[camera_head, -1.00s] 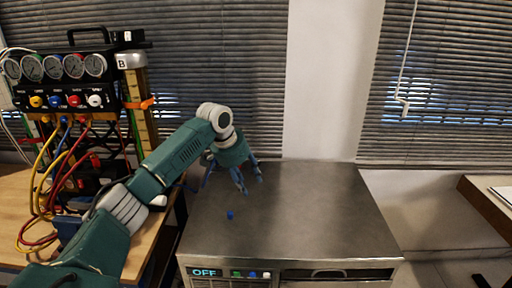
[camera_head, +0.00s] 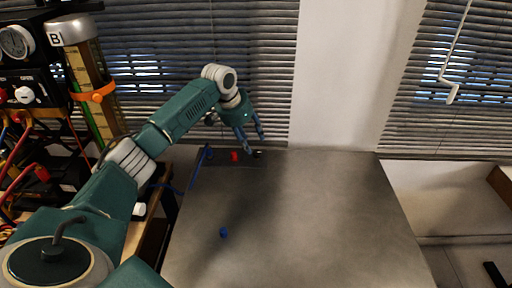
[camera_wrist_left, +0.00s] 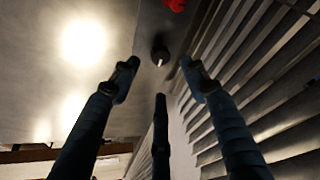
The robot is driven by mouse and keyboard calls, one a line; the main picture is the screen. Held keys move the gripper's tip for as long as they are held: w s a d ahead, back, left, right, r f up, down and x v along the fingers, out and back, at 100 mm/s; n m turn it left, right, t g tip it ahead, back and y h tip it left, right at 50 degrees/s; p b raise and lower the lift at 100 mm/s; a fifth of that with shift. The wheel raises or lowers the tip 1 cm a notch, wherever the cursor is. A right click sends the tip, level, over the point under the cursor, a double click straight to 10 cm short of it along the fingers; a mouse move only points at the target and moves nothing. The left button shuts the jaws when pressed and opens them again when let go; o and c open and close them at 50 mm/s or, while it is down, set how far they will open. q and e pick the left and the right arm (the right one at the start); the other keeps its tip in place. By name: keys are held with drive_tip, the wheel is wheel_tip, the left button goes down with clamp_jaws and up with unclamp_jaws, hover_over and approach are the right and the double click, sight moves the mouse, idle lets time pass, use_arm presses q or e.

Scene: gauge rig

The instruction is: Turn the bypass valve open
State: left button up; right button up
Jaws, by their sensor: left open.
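A black knob with a white mark (camera_wrist_left: 160,54) sits on the steel surface, between and beyond my fingertips in the left wrist view. In the head view the black knob (camera_head: 257,154) is at the back edge of the steel top, just below my left gripper (camera_head: 252,146). A red knob (camera_head: 235,156) is beside it; it also shows at the top of the wrist view (camera_wrist_left: 176,4). No label shows which one is the bypass valve. My left gripper is open and empty, its fingers apart from the black knob. My right gripper is not in view.
A blue hose (camera_head: 185,190) runs near the back left of the steel cabinet top (camera_head: 310,215). The gauge rig (camera_head: 30,70) with cylinder B (camera_head: 85,70) is at left. Blinds (camera_head: 180,60) stand close behind.

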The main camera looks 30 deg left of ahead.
sight(257, 152)
use_arm(q)
drive_tip(key=x, duration=0.6)
drive_tip(key=shift+w+a+f+p, duration=0.1)
drive_tip(key=shift+w+f+p, duration=0.05)
drive_tip(key=shift+p, duration=0.15)
drive_tip(key=shift+w+f, duration=0.15)
drive_tip(key=shift+f, duration=0.3)
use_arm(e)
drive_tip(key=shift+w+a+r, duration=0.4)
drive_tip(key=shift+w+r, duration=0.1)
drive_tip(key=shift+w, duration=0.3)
use_arm(q)
drive_tip(key=c, duration=1.1)
drive_tip(key=shift+r, duration=0.1)
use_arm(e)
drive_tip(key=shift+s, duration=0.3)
